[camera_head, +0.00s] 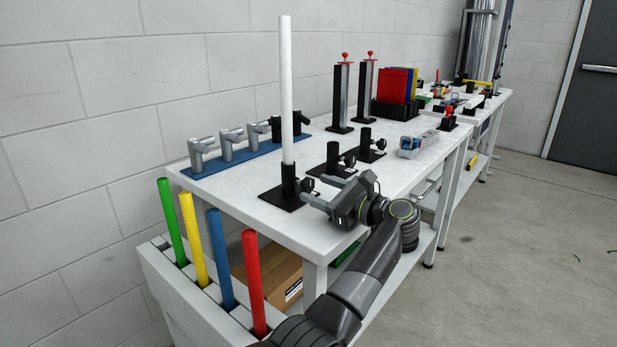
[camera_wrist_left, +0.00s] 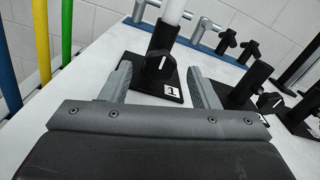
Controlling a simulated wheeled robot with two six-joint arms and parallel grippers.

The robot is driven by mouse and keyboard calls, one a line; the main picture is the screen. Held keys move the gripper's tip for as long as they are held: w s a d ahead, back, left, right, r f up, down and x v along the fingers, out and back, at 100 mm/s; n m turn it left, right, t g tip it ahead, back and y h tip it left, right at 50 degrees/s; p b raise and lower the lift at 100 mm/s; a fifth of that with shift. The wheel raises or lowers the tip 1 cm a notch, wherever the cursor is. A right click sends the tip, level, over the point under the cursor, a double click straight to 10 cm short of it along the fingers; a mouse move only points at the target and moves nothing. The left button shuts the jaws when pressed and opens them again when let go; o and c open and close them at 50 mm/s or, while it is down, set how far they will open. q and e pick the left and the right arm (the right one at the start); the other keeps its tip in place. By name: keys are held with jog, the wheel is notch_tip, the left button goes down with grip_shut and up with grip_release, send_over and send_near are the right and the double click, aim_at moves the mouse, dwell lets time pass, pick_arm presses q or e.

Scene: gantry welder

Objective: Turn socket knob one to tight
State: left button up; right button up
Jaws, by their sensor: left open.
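Socket one is a black upright tube on a black base plate (camera_head: 283,200) at the near end of the white table. It holds a tall white rod (camera_head: 286,90) upright. My right gripper is in neither view.
Two more black sockets with knobs, (camera_head: 334,160) and (camera_head: 366,145), stand just beyond on the table. A blue base with several grey fittings (camera_head: 233,153) lies by the wall. Several coloured rods, including a red one (camera_head: 253,280), stand in a white rack at the near left.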

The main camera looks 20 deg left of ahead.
aim_at(311, 186)
pick_arm(q)
jog(key=shift+p+x, duration=0.35)
jog(key=shift+x, duration=1.5)
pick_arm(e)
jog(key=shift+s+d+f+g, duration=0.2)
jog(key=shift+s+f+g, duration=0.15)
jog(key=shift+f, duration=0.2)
pick_arm(q)
jog(key=c, duration=1)
jog(key=shift+o, duration=0.2)
jog(key=m, duration=0.2)
jog(key=shift+m, duration=0.3)
jog(key=shift+m+p, duration=0.35)
jog(key=shift+m, duration=0.95)
jog(key=shift+m+p, duration=0.3)
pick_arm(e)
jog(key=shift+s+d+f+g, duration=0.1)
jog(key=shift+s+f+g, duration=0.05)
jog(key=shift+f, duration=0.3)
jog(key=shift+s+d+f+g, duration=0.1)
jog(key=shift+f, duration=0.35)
